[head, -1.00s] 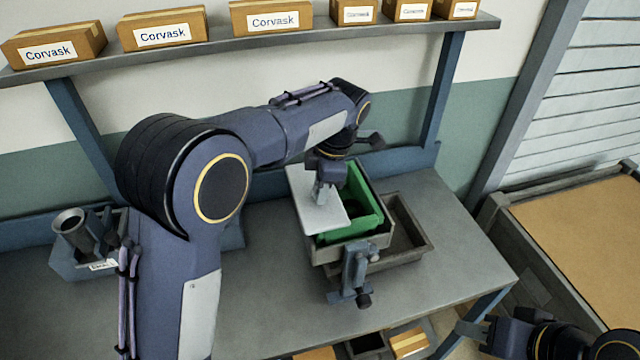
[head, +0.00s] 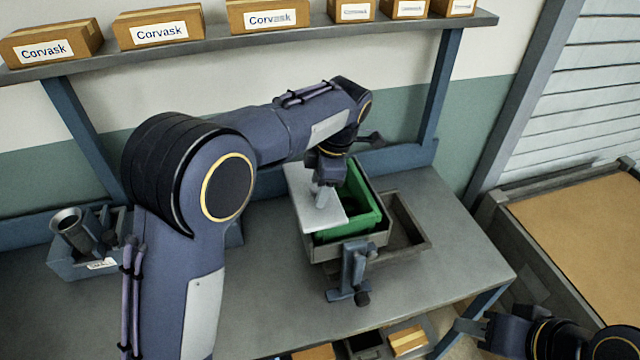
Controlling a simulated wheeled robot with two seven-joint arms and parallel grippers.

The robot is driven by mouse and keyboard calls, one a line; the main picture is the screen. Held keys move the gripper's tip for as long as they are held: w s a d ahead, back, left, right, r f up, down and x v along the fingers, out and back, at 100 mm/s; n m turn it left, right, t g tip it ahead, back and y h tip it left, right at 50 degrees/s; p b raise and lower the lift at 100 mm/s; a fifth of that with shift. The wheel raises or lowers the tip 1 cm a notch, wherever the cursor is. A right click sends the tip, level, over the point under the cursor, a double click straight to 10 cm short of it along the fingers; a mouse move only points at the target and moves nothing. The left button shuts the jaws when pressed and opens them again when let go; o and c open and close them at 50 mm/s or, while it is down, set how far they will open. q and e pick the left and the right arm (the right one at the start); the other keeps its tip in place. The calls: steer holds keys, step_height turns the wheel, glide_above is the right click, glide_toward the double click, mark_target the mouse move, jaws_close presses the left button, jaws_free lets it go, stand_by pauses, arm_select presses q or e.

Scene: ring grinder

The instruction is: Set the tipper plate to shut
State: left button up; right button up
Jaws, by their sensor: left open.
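The tipper plate, seemingly the light grey flat plate (head: 314,213), lies over the left part of the green bin (head: 367,211) on the workbench. The right part of the bin is uncovered, with a dark inside. My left gripper (head: 322,200) points down onto the plate, its fingertips at or just above the plate's top. Its fingers are small in the view, and I cannot tell whether they touch the plate. My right gripper (head: 474,335) is at the bottom right, away from the bench top, pointing left.
A grey clamp-like bracket (head: 350,272) stands in front of the bin. A grey tray (head: 416,240) lies to its right. A blue holder with metal cups (head: 70,262) is at the left. Boxes (head: 270,15) line the shelf above. The bench's front right is clear.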

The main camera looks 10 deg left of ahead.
arm_select(q)
steer(key=v, duration=0.7)
steer(key=shift+r+b, duration=0.4)
steer(key=shift+d, duration=0.1)
steer(key=s+a+f+m+t+h+b, duration=0.15)
steer(key=s+a+m+h, duration=0.35)
steer(key=s+a+m, duration=0.65)
steer(key=s+a+f+m+t+b, duration=0.1)
steer(key=s+f+m, duration=0.3)
steer(key=s, duration=0.4)
steer(key=s+a+f+m+t+h+b, duration=0.1)
steer(key=s+a+f+m+t, duration=0.2)
steer(key=s+f, duration=0.2)
steer(key=s, duration=0.3)
steer(key=shift+s+f+m, duration=0.25)
steer(key=shift+s+m, duration=0.05)
steer(key=shift+m, duration=0.05)
